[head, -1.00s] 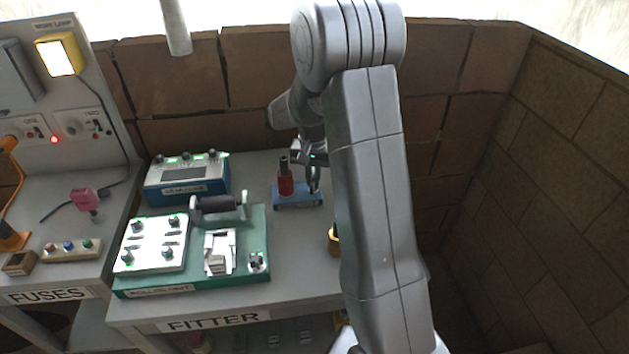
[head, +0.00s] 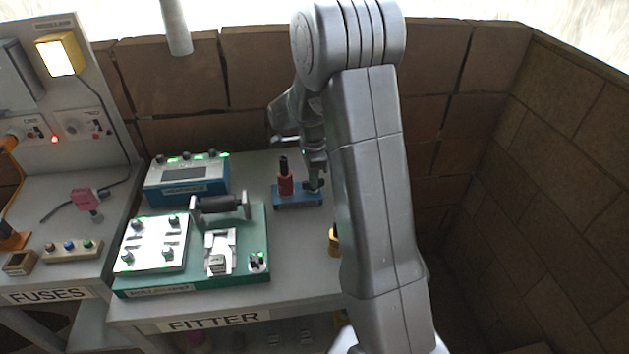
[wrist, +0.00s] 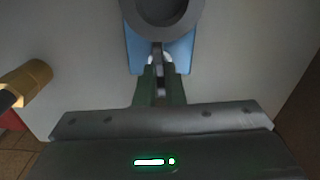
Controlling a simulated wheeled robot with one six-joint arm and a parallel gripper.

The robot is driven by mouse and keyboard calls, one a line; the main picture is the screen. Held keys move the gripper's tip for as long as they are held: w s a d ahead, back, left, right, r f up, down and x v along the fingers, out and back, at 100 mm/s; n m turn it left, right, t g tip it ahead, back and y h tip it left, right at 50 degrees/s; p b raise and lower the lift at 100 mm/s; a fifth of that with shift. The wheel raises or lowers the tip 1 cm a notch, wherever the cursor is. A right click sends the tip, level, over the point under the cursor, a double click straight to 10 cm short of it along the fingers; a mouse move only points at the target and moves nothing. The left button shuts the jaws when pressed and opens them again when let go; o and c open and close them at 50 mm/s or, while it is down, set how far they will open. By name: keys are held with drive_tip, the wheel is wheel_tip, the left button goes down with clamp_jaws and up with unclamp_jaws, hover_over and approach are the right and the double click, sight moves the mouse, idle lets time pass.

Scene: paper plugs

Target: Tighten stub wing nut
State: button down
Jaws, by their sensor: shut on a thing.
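A blue base plate (head: 298,201) lies on the grey FITTER bench, and it also shows in the wrist view (wrist: 134,55). A red post with a dark top (head: 285,180) stands upright on its left part. In the wrist view a large dark round top (wrist: 160,8) covers part of the plate, apparently this post. My gripper (head: 314,184) is low over the plate's right end. In the wrist view my gripper (wrist: 159,68) is shut on a small dark piece (wrist: 158,54), apparently the stub wing nut. The jaws hide most of it, so its seating and turn cannot be told.
A brass-coloured cylinder (head: 334,241) stands on the bench nearer to me. A green fixture (head: 257,238) and a blue instrument box (head: 187,181) are left of the plate. A brick wall (head: 180,92) rises behind. The bench between fixture and cylinder is clear.

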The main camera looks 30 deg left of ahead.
drive_tip(key=shift+w+m, duration=0.1)
drive_tip(key=shift+m, duration=0.5)
drive_tip(key=c, duration=2.1)
unclamp_jaws()
clamp_jaws()
drive_tip(key=shift+m, duration=1.6)
drive_tip(key=o, duration=0.5)
unclamp_jaws()
